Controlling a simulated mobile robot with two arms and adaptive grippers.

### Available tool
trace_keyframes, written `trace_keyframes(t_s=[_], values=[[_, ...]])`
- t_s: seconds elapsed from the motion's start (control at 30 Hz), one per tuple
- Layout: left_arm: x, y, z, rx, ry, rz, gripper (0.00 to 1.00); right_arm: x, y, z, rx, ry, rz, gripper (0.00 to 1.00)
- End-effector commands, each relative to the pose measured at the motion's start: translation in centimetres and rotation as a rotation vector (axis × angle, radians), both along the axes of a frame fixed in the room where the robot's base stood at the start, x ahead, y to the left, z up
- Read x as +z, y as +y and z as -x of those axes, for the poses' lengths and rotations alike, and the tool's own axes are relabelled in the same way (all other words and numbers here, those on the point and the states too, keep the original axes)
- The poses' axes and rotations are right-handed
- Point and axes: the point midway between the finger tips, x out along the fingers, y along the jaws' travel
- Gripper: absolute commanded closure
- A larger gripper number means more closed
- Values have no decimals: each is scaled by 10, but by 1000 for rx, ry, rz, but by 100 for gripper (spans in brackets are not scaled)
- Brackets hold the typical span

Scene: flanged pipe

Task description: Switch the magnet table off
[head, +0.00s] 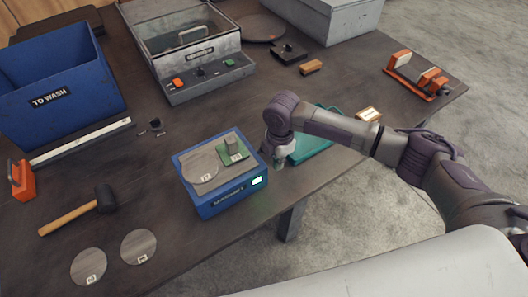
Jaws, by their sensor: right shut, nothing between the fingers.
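The magnet table (212,208) is a blue box near the front edge of the dark workbench, with a lettered label on its front. A switch (257,181) glows green-white at the right end of that front face. My left gripper is out of view.
A teal tray (318,148) lies behind my right arm. A mallet (82,208) and two discs (138,247) lie to the left. A blue TO WASH bin (60,115) and a grey lidded machine (210,90) stand behind. Bare bench lies before the magnet table.

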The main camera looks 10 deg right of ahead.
Motion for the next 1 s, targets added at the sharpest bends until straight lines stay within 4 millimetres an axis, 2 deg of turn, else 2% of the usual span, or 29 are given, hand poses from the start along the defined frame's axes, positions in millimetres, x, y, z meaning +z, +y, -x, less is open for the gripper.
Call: trace_keyframes(t_s=[0.37,1.0], values=[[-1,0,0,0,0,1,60,-1,1,-2,0,0,0,100],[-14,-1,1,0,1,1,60,-1,10,-26,1,-1,0,100]])
